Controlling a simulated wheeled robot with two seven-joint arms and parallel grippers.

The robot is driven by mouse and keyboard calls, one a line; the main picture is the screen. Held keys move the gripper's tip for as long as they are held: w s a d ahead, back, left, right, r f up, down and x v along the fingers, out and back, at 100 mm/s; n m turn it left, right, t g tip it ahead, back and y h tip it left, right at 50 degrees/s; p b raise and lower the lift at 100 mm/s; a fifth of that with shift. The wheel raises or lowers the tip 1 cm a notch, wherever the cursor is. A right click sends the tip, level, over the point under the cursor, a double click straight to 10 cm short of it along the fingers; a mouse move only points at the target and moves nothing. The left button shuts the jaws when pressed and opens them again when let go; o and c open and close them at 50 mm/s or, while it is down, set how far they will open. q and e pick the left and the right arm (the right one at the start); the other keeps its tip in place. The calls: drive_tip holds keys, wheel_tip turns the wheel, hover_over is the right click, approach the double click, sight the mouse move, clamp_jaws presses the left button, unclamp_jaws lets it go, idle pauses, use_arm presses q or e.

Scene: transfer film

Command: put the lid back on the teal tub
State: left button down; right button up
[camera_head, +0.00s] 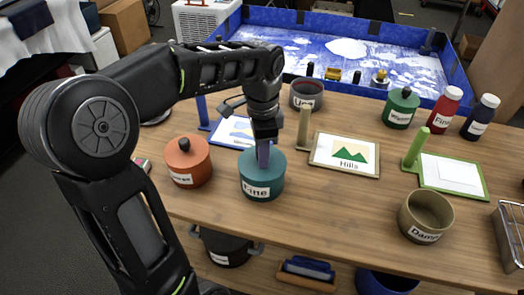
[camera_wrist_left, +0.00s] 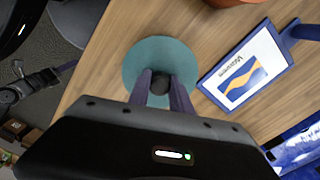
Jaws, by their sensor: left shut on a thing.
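The teal tub (camera_head: 247,184), labelled "Fine", stands upright on the wooden table in the middle of the head view. Its teal lid (camera_head: 276,161) is at the tub's top and looks level there; I cannot see a clear gap between them. My left gripper (camera_head: 263,164) points down over the tub and is shut on the lid's dark knob. In the left wrist view the two fingers of the gripper (camera_wrist_left: 160,87) sit on either side of the knob, on the round teal lid (camera_wrist_left: 145,50). The lid hides the tub there.
An orange lidded tub (camera_head: 190,170) stands to the left. Behind are a grey tub (camera_head: 307,90) and the "Hills" card board (camera_head: 345,170). An open olive tub (camera_head: 427,207) and a green lidded tub (camera_head: 401,103) stand right. Bare table lies right of the teal tub.

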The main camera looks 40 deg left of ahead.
use_arm(q)
drive_tip(key=c, duration=1.1)
unclamp_jaws()
drive_tip(key=shift+o, duration=0.5)
drive_tip(key=o, duration=0.4)
drive_tip(key=shift+r+p, duration=2.9)
drive_tip(key=shift+r, duration=0.6)
drive_tip(key=shift+c, duration=0.4)
clamp_jaws()
